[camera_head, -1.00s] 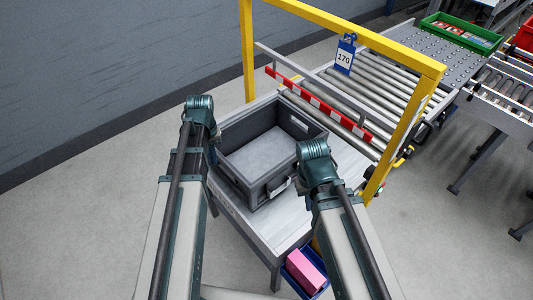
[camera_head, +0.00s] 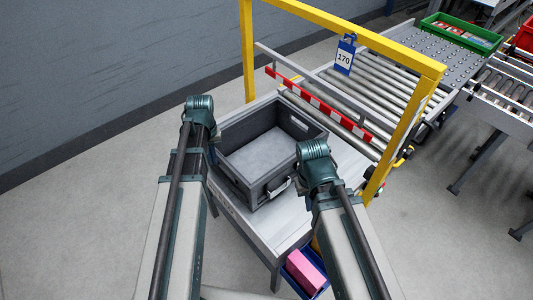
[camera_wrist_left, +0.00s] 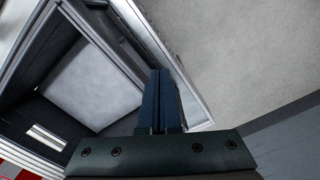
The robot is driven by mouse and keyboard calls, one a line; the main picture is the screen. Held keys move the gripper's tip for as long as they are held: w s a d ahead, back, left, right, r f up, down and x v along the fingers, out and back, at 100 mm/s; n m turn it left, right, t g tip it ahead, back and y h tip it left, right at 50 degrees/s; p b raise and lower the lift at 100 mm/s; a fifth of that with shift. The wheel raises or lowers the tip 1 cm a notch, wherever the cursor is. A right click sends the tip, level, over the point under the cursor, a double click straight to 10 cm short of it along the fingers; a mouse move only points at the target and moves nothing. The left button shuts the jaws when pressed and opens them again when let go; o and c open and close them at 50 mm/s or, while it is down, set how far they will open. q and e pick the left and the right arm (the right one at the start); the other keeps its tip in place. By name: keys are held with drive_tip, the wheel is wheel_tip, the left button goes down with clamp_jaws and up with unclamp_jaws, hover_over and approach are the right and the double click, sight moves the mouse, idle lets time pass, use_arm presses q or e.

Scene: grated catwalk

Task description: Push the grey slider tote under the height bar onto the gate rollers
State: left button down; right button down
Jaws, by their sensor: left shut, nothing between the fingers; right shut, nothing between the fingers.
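The open, empty grey tote (camera_head: 240,180) sits on a light table (camera_head: 335,165), on the near side of the red-and-white striped height bar (camera_head: 320,105). The bar crosses a yellow frame (camera_head: 247,50). Gate rollers (camera_head: 375,95) lie beyond it. My left arm's wrist (camera_head: 200,110) is at the tote's left side. In the left wrist view my left gripper (camera_wrist_left: 161,78) is shut and empty, its fingers beside the tote's wall (camera_wrist_left: 120,50); contact is unclear. My right gripper (camera_head: 314,150) is at the tote's right side, shut; its fingertips are hidden in the head view.
A blue tag (camera_head: 344,55) marked 170 hangs from the yellow frame. A blue bin (camera_head: 322,291) with a pink box (camera_head: 306,271) is below the table's near right side. A green crate (camera_head: 460,32) stands on the far conveyor. Grey wall (camera_head: 90,80) at left.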

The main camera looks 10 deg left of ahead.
idle(0.4)
use_arm(q)
wheel_tip(320, 180, down, 5)
drive_tip(key=b, duration=0.5)
drive_tip(key=shift+f, duration=0.2)
drive_tip(key=shift+w+d, duration=0.1)
drive_tip(key=w+d, duration=1.6)
drive_tip(key=w, duration=0.2)
drive_tip(key=shift+w+d, duration=0.15)
drive_tip(key=shift+w, duration=0.05)
idle(2.5)
